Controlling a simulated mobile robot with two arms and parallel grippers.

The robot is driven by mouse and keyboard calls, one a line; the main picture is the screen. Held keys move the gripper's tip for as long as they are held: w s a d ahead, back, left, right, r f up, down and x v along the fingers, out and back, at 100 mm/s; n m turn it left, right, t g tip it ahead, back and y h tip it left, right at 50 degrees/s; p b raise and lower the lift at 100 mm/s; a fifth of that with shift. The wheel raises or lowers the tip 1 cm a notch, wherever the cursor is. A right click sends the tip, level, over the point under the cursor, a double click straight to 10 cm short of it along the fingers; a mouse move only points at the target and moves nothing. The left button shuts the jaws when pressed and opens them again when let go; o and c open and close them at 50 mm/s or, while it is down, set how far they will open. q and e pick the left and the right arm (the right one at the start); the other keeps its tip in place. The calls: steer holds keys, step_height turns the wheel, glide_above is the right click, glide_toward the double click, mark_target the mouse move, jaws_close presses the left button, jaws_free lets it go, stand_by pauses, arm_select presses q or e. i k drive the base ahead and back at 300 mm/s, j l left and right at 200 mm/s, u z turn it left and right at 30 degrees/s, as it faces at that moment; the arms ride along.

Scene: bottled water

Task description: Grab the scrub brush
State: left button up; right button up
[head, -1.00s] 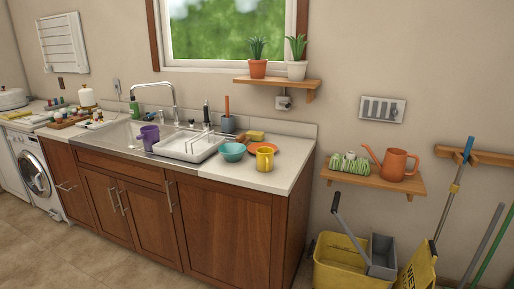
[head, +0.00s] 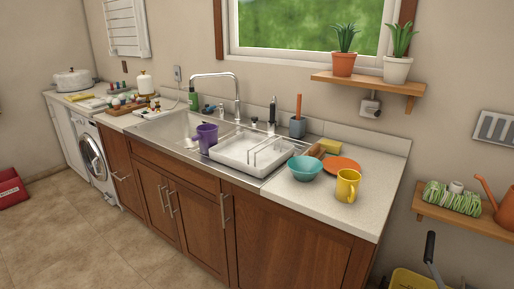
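A small brown object (head: 317,153), possibly the scrub brush, lies on the counter behind the teal bowl (head: 304,168). The bowl hides part of it, and it is too small to tell for certain. A yellow sponge-like block (head: 331,146) is just to its right. A grey cup (head: 298,127) with an upright orange-brown handle (head: 299,105) stands near the wall; what that handle belongs to is hidden in the cup. Neither of my grippers is in view.
An orange plate (head: 342,165) and a yellow mug (head: 347,186) stand on the right counter (head: 300,196). A white dish rack (head: 240,153) and a purple mug (head: 207,135) are at the sink. The floor (head: 75,235) before the cabinets is clear; a red container (head: 12,190) stands far left.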

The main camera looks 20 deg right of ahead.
mark_target(316, 151)
steer(key=i+j+u, duration=0.1)
steer(key=i+u, duration=0.2)
steer(key=i, duration=0.25)
steer(key=i+u, duration=0.3)
steer(key=i, duration=0.25)
steer(key=i+z, duration=0.4)
steer(key=i+j+z, duration=0.2)
steer(key=i+z, duration=0.15)
steer(key=i, duration=0.2)
steer(key=i+j+z, duration=0.25)
steer(key=i+z, duration=0.15)
steer(key=i, duration=0.1)
